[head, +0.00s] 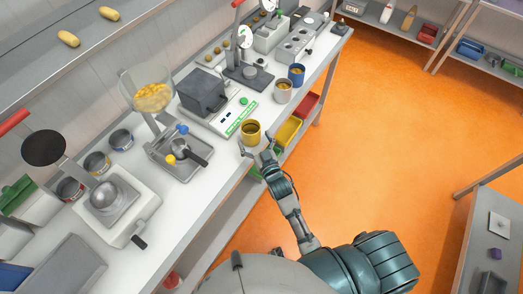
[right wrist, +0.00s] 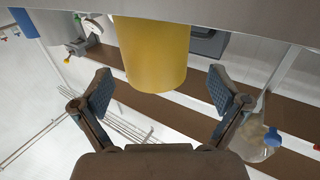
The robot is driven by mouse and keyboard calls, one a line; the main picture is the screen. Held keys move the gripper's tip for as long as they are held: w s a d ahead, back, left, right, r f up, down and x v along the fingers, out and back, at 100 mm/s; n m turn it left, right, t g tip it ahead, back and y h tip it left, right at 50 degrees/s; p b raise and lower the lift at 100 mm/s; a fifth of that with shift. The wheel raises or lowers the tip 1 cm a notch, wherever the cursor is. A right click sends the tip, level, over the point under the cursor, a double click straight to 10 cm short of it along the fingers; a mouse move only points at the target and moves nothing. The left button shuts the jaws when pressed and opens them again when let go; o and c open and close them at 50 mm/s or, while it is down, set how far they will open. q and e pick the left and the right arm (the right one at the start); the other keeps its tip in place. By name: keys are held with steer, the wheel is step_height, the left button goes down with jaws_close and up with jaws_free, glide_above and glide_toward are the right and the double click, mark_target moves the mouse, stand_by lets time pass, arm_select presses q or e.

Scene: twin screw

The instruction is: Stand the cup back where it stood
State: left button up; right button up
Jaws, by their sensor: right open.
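A yellow cup (head: 250,132) stands upright near the front edge of the white counter (head: 205,190). My right gripper (head: 257,144) is open at the cup's near side, its two fingers spread. In the right wrist view the yellow cup (right wrist: 155,55) shows large between and just beyond the open fingers (right wrist: 160,90), with a gap on each side. Nothing is held. My left gripper is in neither view.
A grey cup (head: 283,91) and a blue cup (head: 297,73) stand farther along the counter. A scale with a green strip (head: 240,119) lies behind the yellow cup. A metal tray (head: 184,166) is to its left.

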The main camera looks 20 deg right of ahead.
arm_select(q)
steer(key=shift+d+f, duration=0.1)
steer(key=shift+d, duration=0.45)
arm_select(e)
steer(key=s+d, duration=0.1)
steer(key=s, duration=0.8)
steer(key=shift+s+d, duration=0.25)
steer(key=shift+d, duration=0.15)
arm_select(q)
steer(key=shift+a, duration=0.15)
arm_select(e)
steer(key=shift+a, duration=0.1)
